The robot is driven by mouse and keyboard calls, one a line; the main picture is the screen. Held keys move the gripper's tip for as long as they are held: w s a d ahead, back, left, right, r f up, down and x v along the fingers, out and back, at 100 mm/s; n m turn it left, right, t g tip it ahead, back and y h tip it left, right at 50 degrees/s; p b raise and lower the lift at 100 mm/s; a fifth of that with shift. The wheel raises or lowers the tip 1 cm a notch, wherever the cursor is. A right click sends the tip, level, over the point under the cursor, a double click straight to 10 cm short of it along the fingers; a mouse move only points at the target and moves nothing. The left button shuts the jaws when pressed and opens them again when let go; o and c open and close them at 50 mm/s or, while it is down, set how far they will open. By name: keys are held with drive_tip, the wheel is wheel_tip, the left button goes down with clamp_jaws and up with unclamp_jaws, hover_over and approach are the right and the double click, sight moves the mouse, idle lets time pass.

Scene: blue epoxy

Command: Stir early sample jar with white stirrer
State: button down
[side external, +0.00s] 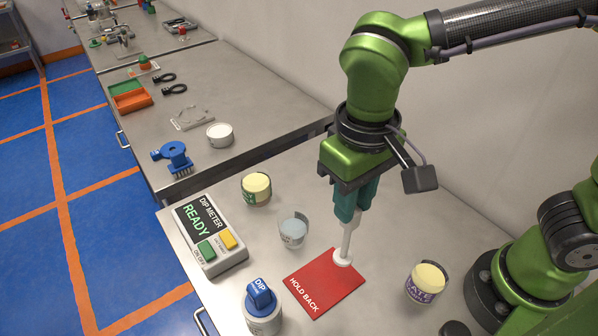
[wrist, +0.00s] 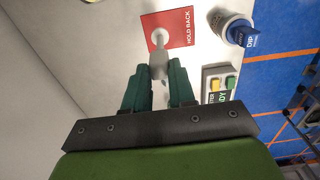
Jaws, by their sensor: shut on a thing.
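My gripper (side external: 347,214) is shut on the white stirrer (side external: 346,243), which hangs upright below the fingers. It also shows in the wrist view (wrist: 158,60). The stirrer's round foot is over the corner of the red "HOLD BACK" mat (side external: 318,285); I cannot tell whether it touches. A jar with cream contents and a green label (side external: 257,188) stands at the back left; its wording is not readable. A similar jar with a purple "LATE" label (side external: 425,285) stands right of the mat. A clear cup with pale blue contents (side external: 292,231) stands between the green-label jar and the mat.
The dip meter (side external: 209,233) reads "READY" at the bench's left edge. A blue-topped "DIP" canister (side external: 262,308) stands at the front left of the mat. A second bench behind holds a blue brush (side external: 173,157) and a white round dish (side external: 220,135).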

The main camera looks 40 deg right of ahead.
drive_tip(key=shift+r, duration=0.1)
drive_tip(key=shift+r, duration=1.45)
drive_tip(key=shift+w+a, duration=0.1)
drive_tip(key=shift+w, duration=0.15)
drive_tip(key=w+m, duration=0.6)
drive_tip(key=w, duration=2)
wheel_tip(320, 180, down, 10)
drive_tip(key=shift+a, duration=0.4)
drive_tip(key=shift+w, duration=0.2)
